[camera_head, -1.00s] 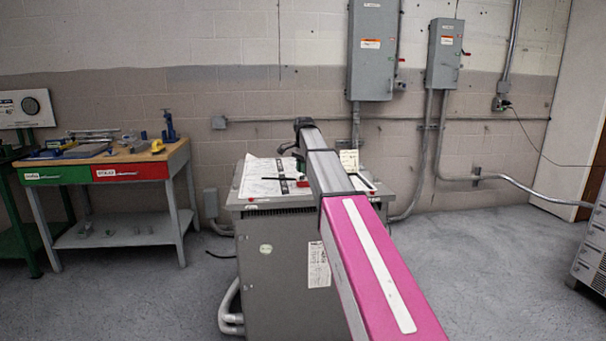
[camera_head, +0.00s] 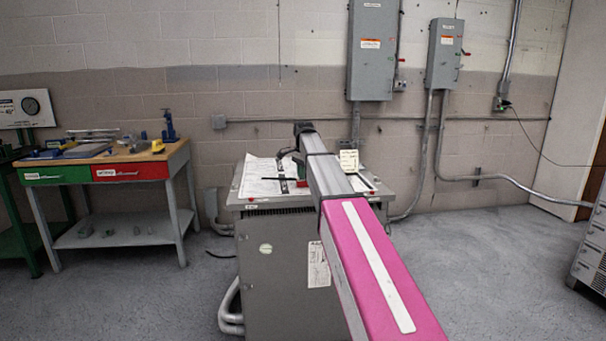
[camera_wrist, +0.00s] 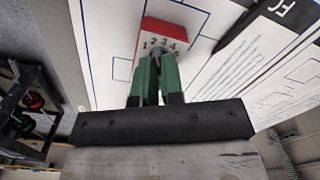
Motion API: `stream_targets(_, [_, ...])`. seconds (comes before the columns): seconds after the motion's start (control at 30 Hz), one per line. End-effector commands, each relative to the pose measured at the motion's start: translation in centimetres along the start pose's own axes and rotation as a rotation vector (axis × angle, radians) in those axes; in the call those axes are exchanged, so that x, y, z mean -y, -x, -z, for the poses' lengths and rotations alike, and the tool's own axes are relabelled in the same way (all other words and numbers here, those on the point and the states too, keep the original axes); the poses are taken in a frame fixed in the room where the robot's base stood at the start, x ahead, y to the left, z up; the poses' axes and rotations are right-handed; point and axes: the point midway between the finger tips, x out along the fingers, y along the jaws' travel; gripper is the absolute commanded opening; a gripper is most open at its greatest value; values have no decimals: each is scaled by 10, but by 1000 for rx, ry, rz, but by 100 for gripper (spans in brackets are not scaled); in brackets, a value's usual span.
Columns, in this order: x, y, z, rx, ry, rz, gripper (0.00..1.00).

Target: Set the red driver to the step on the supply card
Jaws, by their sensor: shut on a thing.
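The red driver (camera_wrist: 168,26) is a red block with a white dial face that bears black numerals, 1 to 4 readable. It lies on the printed sheet in the wrist view. My gripper (camera_wrist: 156,62) has green fingers and is shut on the dark knob (camera_wrist: 156,51) in front of the numerals. The fingers hide the lower dial, and I cannot tell which step the knob points to. In the head view a pale card (camera_head: 349,160) with small writing stands at the back of the grey cabinet (camera_head: 275,265); its writing is unreadable.
A printed diagram sheet (camera_head: 257,178) covers the left of the cabinet top. A black pointed strip (camera_wrist: 255,25) lies right of the driver. A workbench (camera_head: 130,158) with tools stands left, and grey wall boxes (camera_head: 372,50) hang behind. The floor between is clear.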

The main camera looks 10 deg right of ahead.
Motion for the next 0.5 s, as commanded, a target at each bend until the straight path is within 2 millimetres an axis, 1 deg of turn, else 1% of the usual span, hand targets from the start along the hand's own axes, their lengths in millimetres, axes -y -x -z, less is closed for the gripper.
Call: stream_targets(0.5, [-2,0,0,0,-336,6,0])
